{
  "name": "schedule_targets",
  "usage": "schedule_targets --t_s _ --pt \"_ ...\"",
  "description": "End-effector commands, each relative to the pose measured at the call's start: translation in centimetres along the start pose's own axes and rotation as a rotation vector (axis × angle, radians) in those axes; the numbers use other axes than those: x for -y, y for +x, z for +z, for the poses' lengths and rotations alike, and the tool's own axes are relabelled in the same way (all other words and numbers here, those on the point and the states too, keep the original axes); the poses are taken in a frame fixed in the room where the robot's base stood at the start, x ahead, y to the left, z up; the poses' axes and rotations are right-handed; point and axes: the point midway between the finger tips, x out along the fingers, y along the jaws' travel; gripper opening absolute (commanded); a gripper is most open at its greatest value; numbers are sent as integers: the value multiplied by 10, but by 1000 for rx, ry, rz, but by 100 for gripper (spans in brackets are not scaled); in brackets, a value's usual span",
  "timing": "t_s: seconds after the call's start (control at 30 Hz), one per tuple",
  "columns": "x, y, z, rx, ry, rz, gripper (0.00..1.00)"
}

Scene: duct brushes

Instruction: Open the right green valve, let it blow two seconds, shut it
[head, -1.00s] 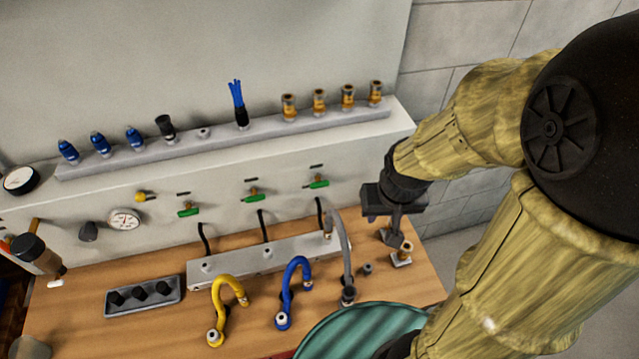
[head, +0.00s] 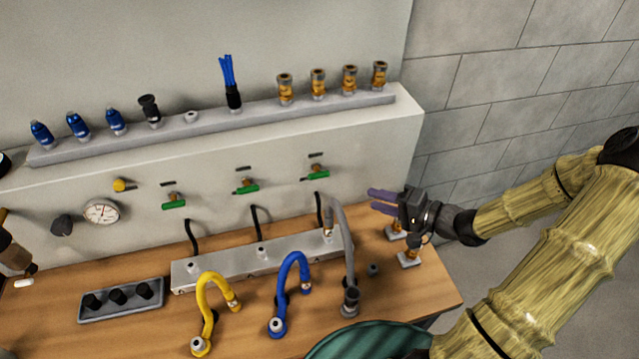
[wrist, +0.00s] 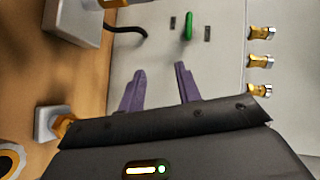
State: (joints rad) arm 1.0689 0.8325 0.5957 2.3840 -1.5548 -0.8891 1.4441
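The right green valve (head: 315,173) is on the pale panel, its green handle lying roughly level in the head view. It also shows in the wrist view (wrist: 188,26), ahead of the fingers. My gripper (head: 378,201) is to the right of the valve and somewhat lower, apart from it. Its two purple fingers point left in the head view. In the wrist view the fingers (wrist: 160,82) stand apart with nothing between them, so it is open and empty.
Two more green valves, middle (head: 246,186) and left (head: 174,201), share the panel. A grey hose (head: 347,250), a blue hose (head: 283,290) and a yellow hose (head: 207,305) arch below. Brass fittings (head: 409,258) stand on the bench under my gripper. A shelf (head: 270,110) holds several fittings.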

Motion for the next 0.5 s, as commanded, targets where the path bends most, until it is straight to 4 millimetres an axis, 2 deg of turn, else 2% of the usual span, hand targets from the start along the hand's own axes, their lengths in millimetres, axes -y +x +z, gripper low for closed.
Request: schedule_targets --t_s 0.1,0.2,0.5 --pt "6 -14 6 32 90 -179 34" --pt "12 -22 9 56 122 -249 34" --pt "15 -23 10 64 128 -262 34"
